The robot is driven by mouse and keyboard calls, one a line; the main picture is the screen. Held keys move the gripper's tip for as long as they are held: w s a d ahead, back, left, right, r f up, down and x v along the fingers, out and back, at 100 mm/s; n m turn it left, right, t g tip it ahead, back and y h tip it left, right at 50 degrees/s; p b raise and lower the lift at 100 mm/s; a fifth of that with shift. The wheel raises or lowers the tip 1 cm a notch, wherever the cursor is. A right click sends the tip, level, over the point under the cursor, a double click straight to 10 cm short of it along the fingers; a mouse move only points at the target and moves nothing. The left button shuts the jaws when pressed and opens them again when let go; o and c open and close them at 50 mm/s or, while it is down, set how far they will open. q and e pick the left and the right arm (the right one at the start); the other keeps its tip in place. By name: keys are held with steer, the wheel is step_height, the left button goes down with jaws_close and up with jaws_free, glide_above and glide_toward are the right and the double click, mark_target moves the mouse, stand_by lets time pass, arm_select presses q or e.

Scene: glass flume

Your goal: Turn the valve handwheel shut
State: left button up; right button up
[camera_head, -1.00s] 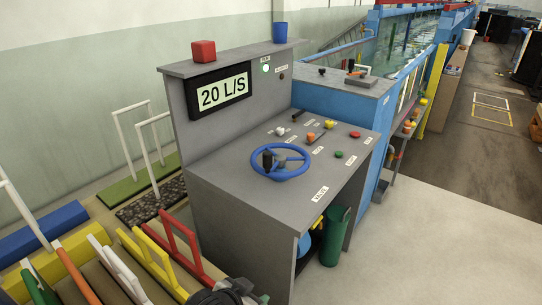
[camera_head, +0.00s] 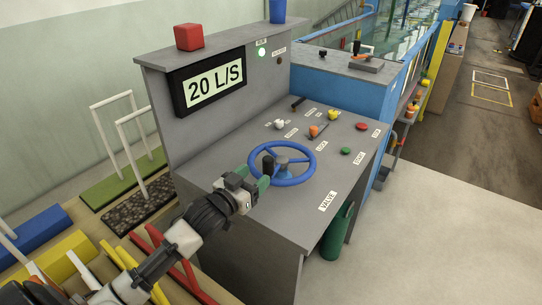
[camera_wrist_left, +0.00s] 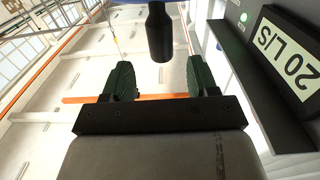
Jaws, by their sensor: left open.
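My left gripper (camera_head: 258,178) is beside the knob with green fingers apart. In the left wrist view the gripper (camera_wrist_left: 160,78) is open and empty. The knob (camera_wrist_left: 159,33) hangs ahead of the fingertips, roughly in line with the gap. A bit of blue rim shows at the top edge. My right gripper is not in view.
The display (camera_head: 214,83) reads 20 L/S, with a green light (camera_head: 261,53) lit beside it. Small knobs, including an orange one (camera_head: 315,131) and a red one (camera_head: 362,126), stand behind the wheel. A red block (camera_head: 189,37) and blue cup (camera_head: 278,11) top the panel.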

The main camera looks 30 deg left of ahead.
mark_target(265, 167)
arm_select(q)
steer(key=w, duration=0.3)
steer(key=shift+w+d+r, duration=0.1)
steer(key=shift+d+r, duration=0.1)
steer(key=shift+d, duration=0.2)
steer(key=shift+w+f+p, duration=0.2)
steer(key=shift+w+p, duration=0.2)
steer(key=shift+w, duration=0.6)
steer(key=w, duration=0.2)
steer(key=shift+w+d+f, duration=0.1)
steer(key=shift+w+d, duration=0.1)
steer(key=shift+w, duration=0.2)
steer(key=shift+w+d, duration=0.1)
steer(key=shift+w, duration=0.1)
steer(key=c, duration=0.4)
jaws_close()
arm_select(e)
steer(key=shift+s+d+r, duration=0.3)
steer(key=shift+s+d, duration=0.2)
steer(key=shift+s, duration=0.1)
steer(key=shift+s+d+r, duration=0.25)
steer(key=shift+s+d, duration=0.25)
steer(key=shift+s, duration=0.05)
